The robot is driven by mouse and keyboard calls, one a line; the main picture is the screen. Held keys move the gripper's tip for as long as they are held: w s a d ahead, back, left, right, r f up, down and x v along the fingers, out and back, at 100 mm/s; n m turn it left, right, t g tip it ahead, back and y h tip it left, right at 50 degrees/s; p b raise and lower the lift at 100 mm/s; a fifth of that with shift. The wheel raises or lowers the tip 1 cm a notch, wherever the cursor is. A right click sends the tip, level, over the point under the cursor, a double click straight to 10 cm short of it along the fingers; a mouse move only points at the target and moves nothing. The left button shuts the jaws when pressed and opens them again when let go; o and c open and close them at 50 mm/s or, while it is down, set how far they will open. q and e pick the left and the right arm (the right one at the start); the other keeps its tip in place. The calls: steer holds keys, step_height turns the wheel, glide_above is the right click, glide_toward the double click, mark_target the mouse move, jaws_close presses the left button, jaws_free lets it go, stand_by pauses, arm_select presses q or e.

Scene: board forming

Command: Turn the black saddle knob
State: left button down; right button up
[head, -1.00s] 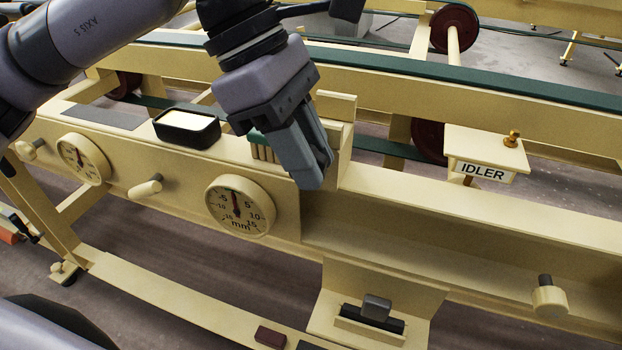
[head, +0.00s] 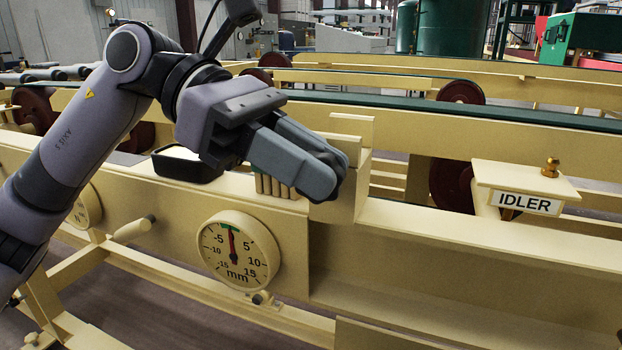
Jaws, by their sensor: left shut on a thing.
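My left gripper (head: 330,180) reaches in from the left in the head view, its grey fingers closed in front of the cream saddle block (head: 345,207) on the beam. The black saddle knob cannot be made out apart from the fingers, which hide what is between them at the saddle. The round mm dial (head: 250,262) sits on the beam front below and left of the gripper. Its needle points almost straight up, near the green mark. My right gripper is not in view.
A black tray (head: 183,165) with a pale filling is on the beam behind my left gripper. A cream peg handle (head: 133,229) sticks out left of the dial. The IDLER sign (head: 527,204) stands at right, with a brass knob (head: 550,167) above. The beam between saddle and sign is clear.

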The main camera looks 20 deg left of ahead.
arm_select(q)
steer(key=shift+r, duration=0.1)
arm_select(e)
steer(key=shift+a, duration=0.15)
arm_select(q)
steer(key=c, duration=1)
jaws_free()
steer(key=p+v, duration=0.1)
steer(key=v, duration=0.6)
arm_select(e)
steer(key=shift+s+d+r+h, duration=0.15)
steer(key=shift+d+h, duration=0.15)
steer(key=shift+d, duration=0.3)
arm_select(q)
steer(key=shift+a, duration=0.1)
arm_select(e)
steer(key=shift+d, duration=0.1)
